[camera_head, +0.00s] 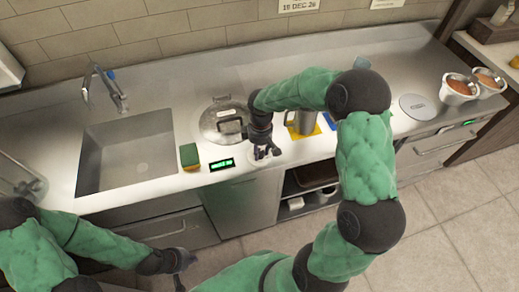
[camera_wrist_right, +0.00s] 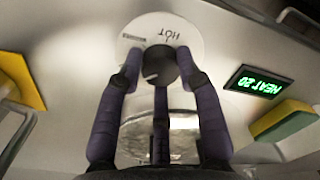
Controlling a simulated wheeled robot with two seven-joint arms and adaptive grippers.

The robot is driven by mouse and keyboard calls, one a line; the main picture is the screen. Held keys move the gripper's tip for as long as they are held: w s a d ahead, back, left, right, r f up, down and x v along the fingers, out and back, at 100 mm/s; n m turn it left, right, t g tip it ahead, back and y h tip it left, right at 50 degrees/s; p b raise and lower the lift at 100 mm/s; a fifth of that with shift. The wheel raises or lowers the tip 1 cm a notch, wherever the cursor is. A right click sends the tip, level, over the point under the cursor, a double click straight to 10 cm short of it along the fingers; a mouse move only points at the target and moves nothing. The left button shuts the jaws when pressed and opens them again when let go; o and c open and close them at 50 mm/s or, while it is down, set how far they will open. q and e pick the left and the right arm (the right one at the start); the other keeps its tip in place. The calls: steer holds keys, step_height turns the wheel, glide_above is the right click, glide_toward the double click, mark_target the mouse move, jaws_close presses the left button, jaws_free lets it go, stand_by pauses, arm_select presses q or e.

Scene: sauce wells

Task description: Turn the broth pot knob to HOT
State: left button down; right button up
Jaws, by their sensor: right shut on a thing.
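The dark round broth pot knob (camera_wrist_right: 160,66) sits on a white dial plate (camera_wrist_right: 205,27) marked HOT, whose letters appear upside down in the right wrist view. A pale mark on the knob lies at its lower left, away from HOT. My right gripper (camera_wrist_right: 158,64) is shut on the knob, a finger on each side; it also shows from above at the counter's front edge in the head view (camera_head: 264,153). The lidded broth pot (camera_head: 218,122) is set in the counter behind it. My left gripper (camera_head: 178,268) hangs low in front of the cabinets, its jaws too small to read.
A green display (camera_head: 222,164) reads HEAT 20 in the wrist view. A green and yellow sponge (camera_head: 189,156) sits beside it, right of the sink (camera_head: 128,155). Two sauce bowls (camera_head: 459,90) are far right.

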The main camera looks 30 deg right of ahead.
steer(key=m, duration=0.6)
steer(key=shift+m+b, duration=0.3)
steer(key=m+b, duration=0.1)
steer(key=m, duration=0.5)
steer(key=shift+s+f+t, duration=0.1)
steer(key=shift+t, duration=0.2)
steer(key=m+b, duration=0.2)
steer(key=m, duration=0.4)
steer(key=shift+m, duration=0.3)
steer(key=m+b, duration=0.2)
steer(key=m, duration=0.4)
steer(key=shift+a, duration=0.1)
steer(key=shift+m, duration=0.3)
steer(key=o, duration=1.2)
steer(key=shift+c, duration=0.2)
